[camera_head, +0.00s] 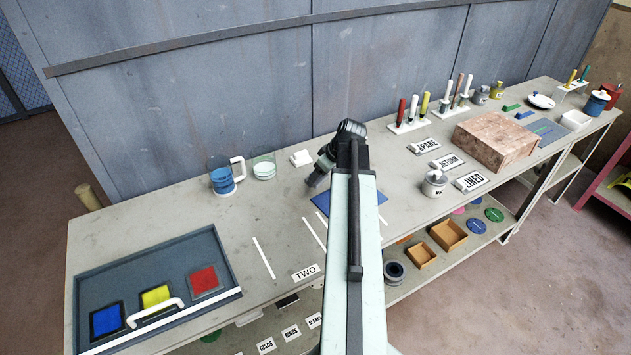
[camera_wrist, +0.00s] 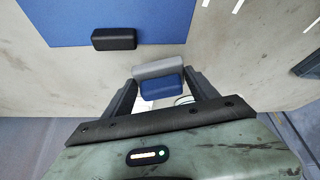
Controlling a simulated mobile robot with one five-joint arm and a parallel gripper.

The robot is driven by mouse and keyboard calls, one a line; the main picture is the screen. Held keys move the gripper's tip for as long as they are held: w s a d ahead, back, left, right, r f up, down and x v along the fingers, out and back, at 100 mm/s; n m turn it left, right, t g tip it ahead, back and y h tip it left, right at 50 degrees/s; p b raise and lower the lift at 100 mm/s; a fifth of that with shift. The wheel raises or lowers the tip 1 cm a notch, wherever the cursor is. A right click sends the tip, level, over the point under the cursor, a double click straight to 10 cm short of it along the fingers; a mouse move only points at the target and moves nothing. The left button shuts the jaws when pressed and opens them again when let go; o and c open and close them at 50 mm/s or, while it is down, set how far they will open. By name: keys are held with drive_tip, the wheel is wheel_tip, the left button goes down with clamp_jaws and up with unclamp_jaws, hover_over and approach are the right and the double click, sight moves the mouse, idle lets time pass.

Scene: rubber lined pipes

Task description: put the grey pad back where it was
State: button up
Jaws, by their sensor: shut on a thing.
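In the wrist view, the grey pad (camera_wrist: 155,67) lies between the tips of my gripper (camera_wrist: 161,80), its ends against the fingers. A blue pad (camera_wrist: 162,87) overlaps it on the near side, also between the fingers; I cannot tell whether the two touch. A black pad (camera_wrist: 113,39) lies near the edge of the blue mat (camera_wrist: 70,20), to the left of my gripper. In the head view, my gripper (camera_head: 314,181) is low over the bench beside the blue mat (camera_head: 321,202). My arm hides part of the mat, and the pads do not show clearly there.
A white block (camera_head: 301,158), a beaker (camera_head: 264,168) and a blue-filled jug (camera_head: 222,180) stand behind and left of my gripper. White strips (camera_head: 263,257) and a TWO sign (camera_head: 305,273) lie in front. A tray (camera_head: 220,240) is at left. A brown block (camera_head: 495,141) stands at right.

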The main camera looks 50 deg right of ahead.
sight(321, 180)
wheel_tip(321, 180, down, 3)
drive_tip(key=b, duration=0.2)
drive_tip(key=shift+d+f+b, duration=0.1)
drive_tip(key=shift+f+b, duration=0.1)
drive_tip(key=shift+b, duration=0.2)
drive_tip(key=shift+f, duration=0.15)
drive_tip(key=shift+w+r, duration=0.1)
drive_tip(key=shift+r, duration=0.1)
drive_tip(key=shift+a+f+b, duration=0.2)
drive_tip(key=shift+f+b, duration=0.15)
drive_tip(key=o, duration=1.2)
drive_tip(key=shift+r+p, duration=0.6)
drive_tip(key=p+v, duration=1)
drive_tip(key=v, duration=0.1)
drive_tip(key=shift+s+r, duration=0.2)
drive_tip(key=shift+r, duration=0.05)
